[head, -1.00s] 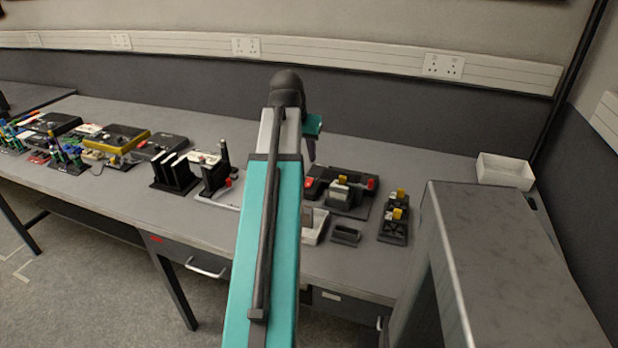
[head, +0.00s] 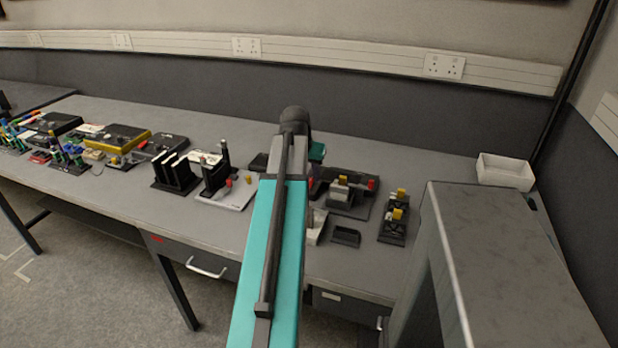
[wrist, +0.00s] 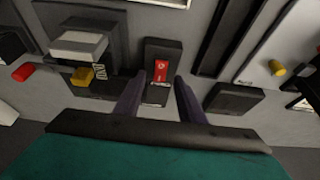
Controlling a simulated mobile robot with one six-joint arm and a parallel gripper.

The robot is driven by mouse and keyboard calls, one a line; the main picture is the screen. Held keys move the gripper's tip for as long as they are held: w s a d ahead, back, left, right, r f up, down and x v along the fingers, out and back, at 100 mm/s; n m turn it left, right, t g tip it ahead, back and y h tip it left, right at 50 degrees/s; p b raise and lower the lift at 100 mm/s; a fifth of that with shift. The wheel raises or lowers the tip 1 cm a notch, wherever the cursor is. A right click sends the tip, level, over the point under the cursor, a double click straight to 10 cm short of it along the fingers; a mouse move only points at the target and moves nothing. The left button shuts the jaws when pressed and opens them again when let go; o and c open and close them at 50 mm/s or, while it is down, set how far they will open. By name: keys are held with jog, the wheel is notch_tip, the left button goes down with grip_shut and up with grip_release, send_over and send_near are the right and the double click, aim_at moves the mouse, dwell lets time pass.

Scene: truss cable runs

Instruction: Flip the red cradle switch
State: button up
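The red cradle switch (wrist: 162,68) shows in the wrist view as a red rocker with a white mark, set in a black upright housing (wrist: 163,50). In the wrist picture the fingertips lie to either side of the housing's lower part, just below the switch. I cannot tell whether they touch it.
A grey block device with a yellow knob (head: 343,179) and a red knob (head: 371,184) stands close on the right. Black upright plates (head: 175,173) stand left. A white bin (head: 504,171) sits back right.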

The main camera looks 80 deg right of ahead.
jog(key=shift+x, duration=1.1)
grip_shut()
